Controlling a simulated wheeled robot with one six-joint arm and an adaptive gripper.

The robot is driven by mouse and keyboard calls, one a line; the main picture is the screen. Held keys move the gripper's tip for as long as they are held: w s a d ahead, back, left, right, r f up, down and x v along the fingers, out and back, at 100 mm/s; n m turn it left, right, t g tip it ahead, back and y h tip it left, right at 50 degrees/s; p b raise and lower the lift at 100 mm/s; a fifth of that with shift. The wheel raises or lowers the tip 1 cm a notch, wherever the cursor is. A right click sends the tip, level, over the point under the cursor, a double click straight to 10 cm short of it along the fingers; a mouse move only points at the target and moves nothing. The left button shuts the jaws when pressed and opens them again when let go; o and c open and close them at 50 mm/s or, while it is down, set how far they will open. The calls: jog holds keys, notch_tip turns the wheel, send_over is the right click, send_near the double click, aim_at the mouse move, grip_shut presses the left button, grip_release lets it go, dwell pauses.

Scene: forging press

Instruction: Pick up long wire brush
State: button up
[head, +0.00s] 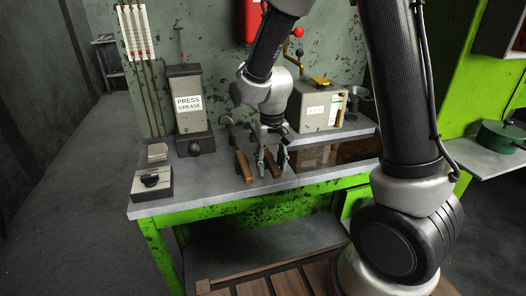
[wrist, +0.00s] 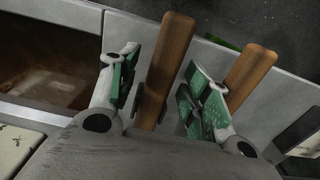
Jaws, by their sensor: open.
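One wooden handle (wrist: 172,50) lies between the fingers of my gripper (wrist: 160,76) in the wrist view. The other wooden handle (wrist: 248,76) lies outside the finger on the right. In the head view, the left handle (head: 243,166) is clear of my gripper (head: 273,163), which is low over the bench, pointing down. My gripper is open, with green pads on either side of the handle. Visible gaps suggest neither pad grips it.
The bench (head: 215,189) has a green frame. A grey labelled box (head: 319,106) stands behind right. A brown recessed tray (head: 345,151) lies right of my gripper.

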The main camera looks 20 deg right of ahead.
jog(key=shift+f, duration=0.3)
grip_shut()
jog(key=shift+r, duration=0.15)
